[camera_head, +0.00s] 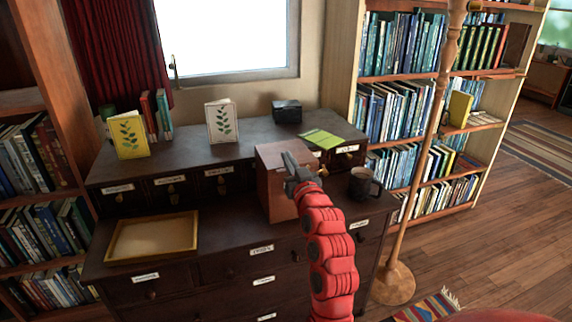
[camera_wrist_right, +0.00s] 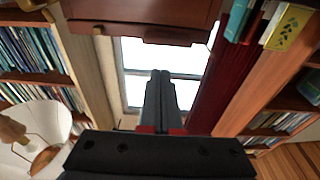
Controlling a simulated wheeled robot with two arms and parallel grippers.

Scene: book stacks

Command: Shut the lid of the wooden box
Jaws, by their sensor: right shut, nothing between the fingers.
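The reddish-brown wooden box (camera_head: 275,191) stands on the dark cabinet, right of its middle. Its lid (camera_head: 270,154) looks down flat or nearly so, but my right gripper covers its right part, and I cannot tell if a gap is left. My right gripper (camera_head: 288,160) is shut and empty, at the box's top right edge; whether it touches cannot be told. In the right wrist view, which is upside down, the shut fingers (camera_wrist_right: 160,76) point at the window, and brown wood, apparently the box (camera_wrist_right: 135,12), fills the top. My left gripper is out of view.
A dark mug (camera_head: 362,184) stands right of the box, close to my right arm. A green booklet (camera_head: 322,139) lies behind it. A shallow wooden tray (camera_head: 117,256) lies at the left. A lamp pole (camera_head: 424,150) rises at the right.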

